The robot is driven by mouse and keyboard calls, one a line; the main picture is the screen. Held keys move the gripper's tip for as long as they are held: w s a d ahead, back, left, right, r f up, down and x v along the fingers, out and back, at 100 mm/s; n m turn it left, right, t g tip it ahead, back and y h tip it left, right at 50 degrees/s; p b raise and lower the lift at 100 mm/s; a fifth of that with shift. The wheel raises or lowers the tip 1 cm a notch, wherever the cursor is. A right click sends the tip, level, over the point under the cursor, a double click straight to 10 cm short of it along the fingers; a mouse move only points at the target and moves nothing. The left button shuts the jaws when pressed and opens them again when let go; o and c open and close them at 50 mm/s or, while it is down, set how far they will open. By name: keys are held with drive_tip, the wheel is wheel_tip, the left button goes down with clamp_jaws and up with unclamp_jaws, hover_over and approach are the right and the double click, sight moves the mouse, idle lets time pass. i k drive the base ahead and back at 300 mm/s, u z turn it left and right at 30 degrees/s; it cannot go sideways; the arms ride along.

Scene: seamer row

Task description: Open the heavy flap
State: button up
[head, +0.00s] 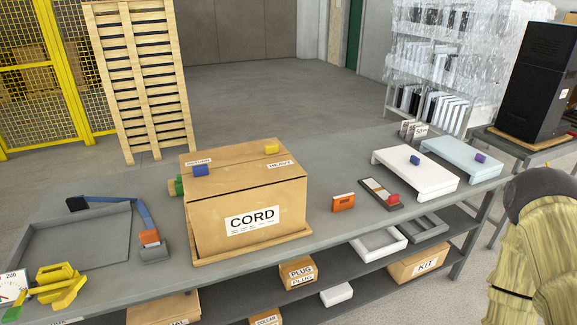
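A brown cardboard box (213,221) marked CORD stands on the grey bench in the head view. Its top looks closed and lies flat. A label reading HEAVY (279,165) is at the right of the top, with a yellow block-shaped grip (271,149) behind it. A label reading RETURN (198,162) is at the left, near a blue grip (200,170). Green and reddish parts (174,186) show at the box's left side. My gripper is not in view, so its state is hidden.
Left of the box are a grey tray (110,212), a blue-handled tool (146,219) and a yellow tool (58,283). Right of it are an orange block (343,202), a small tray (378,194) and a white raised panel (424,180). Bare bench shows beside the box.

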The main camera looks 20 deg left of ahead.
sight(204, 182)
drive_tip(key=z, duration=0.1)
drive_tip(key=i, duration=0.7)
drive_tip(key=u, duration=0.9)
drive_tip(key=i, duration=0.5)
drive_tip(key=u, duration=0.6)
drive_tip(key=k, duration=1)
drive_tip(key=u, duration=1.85)
drive_tip(key=k, duration=0.9)
drive_tip(key=z, duration=1.2)
drive_tip(key=i, duration=0.5)
